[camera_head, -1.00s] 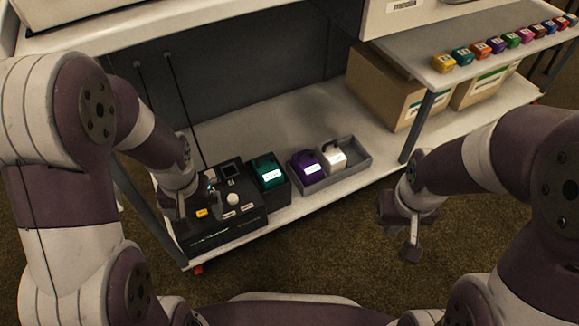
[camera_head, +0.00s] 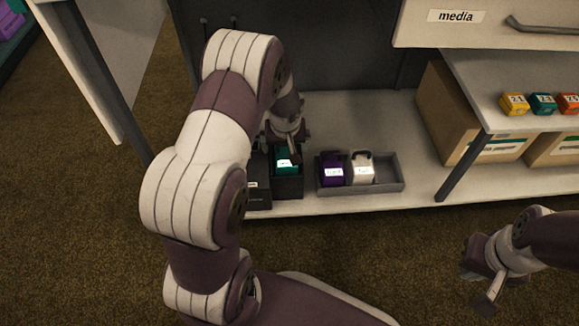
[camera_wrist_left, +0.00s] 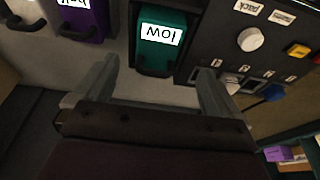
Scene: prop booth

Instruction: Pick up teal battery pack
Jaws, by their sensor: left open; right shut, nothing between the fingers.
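The teal battery pack (camera_head: 285,167) sits upright in a dark holder (camera_head: 290,188) on the low white shelf, its top partly hidden by my left gripper. In the left wrist view the teal battery pack (camera_wrist_left: 160,52) shows a white label reading "low", upside down, and a dark handle. My left gripper (camera_head: 287,146) is just above it in the head view. In the left wrist view, my left gripper (camera_wrist_left: 153,82) is open, its fingers on either side below the pack in the picture, with nothing held. My right gripper (camera_head: 483,287) is shut and empty, away to the right over the carpet.
A grey tray (camera_head: 391,187) right of the holder carries a purple pack (camera_head: 333,172) and a white pack (camera_head: 360,170). A black control box (camera_wrist_left: 215,42) with a knob and buttons adjoins the holder. Cardboard boxes (camera_head: 451,115) and a shelf post (camera_head: 465,165) stand farther right.

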